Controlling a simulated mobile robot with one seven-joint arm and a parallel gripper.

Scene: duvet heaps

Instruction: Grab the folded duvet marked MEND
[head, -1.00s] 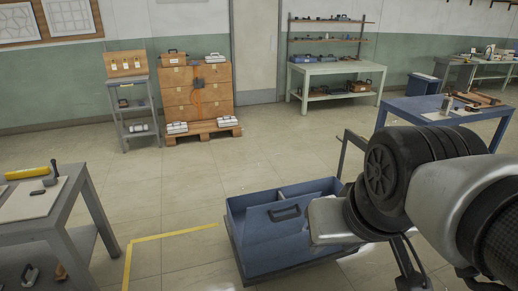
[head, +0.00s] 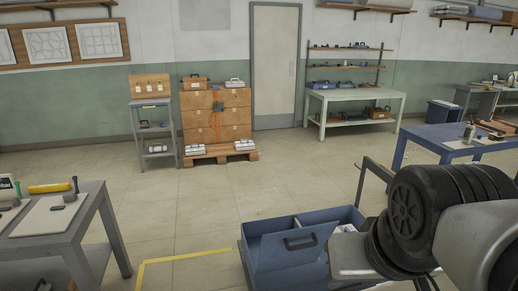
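I cannot make out a folded duvet or the word MEND in the head view. Small white items with dark parts lie on the wooden pallet (head: 222,157), a left one (head: 195,150) and a right one (head: 245,145). Another white item (head: 236,82) sits on top of the stacked brown boxes (head: 199,118). They are too small to identify or read. Part of my arm fills the lower right, but my gripper is out of view.
A blue open bin cart (head: 290,262) stands just ahead, partly behind my arm. A grey table (head: 88,215) is at left, a blue table (head: 425,138) at right. A pale green workbench (head: 357,97) stands by the back wall. The middle floor (head: 220,195) is clear.

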